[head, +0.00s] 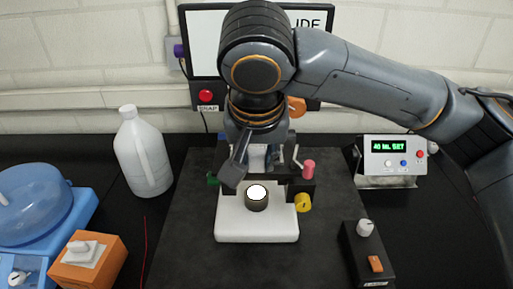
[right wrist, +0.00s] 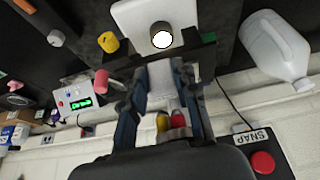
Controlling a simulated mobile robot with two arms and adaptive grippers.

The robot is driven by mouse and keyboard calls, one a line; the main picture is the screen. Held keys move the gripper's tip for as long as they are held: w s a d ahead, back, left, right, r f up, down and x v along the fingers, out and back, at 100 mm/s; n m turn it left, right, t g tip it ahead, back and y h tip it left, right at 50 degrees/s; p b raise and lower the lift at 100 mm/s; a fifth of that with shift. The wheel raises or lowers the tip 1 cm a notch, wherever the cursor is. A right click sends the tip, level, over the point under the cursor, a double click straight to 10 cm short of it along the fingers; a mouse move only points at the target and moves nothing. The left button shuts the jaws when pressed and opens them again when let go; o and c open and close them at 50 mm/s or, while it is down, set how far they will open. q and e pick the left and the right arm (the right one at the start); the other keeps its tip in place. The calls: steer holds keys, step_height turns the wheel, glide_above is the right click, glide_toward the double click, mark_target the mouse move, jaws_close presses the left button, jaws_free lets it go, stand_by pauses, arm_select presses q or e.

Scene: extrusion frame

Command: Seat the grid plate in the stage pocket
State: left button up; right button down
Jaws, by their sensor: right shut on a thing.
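My right gripper (head: 262,160) reaches down from above, at the rear of the stage device. In the right wrist view its two fingers (right wrist: 163,72) stand apart, with a pale panel (right wrist: 162,88) between them. I take this panel for the grid plate; its outline is unclear. The dark stage (head: 300,187) is partly hidden behind the gripper and arm. Its pocket cannot be made out. The white base (head: 256,228) with a lit round lamp (head: 257,193) lies in front of and below the stage. My left gripper is not in view.
A yellow knob (head: 304,203) and a pink knob (head: 309,168) are at the stage's right. A display box (head: 394,157) and a black control box (head: 367,255) stand right.

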mark_target(256, 165)
steer(key=shift+w+r, duration=0.1)
steer(key=shift+w, duration=0.55)
steer(key=shift+w+p, duration=0.45)
steer(key=shift+w, duration=0.2)
step_height(256, 165, down, 4)
steer(key=shift+r+p, duration=0.25)
steer(key=shift+p, duration=0.3)
steer(key=shift+s+f, duration=0.1)
steer(key=shift+s, duration=0.1)
steer(key=shift+w+a+f, duration=0.1)
steer(key=c, duration=1)
jaws_free()
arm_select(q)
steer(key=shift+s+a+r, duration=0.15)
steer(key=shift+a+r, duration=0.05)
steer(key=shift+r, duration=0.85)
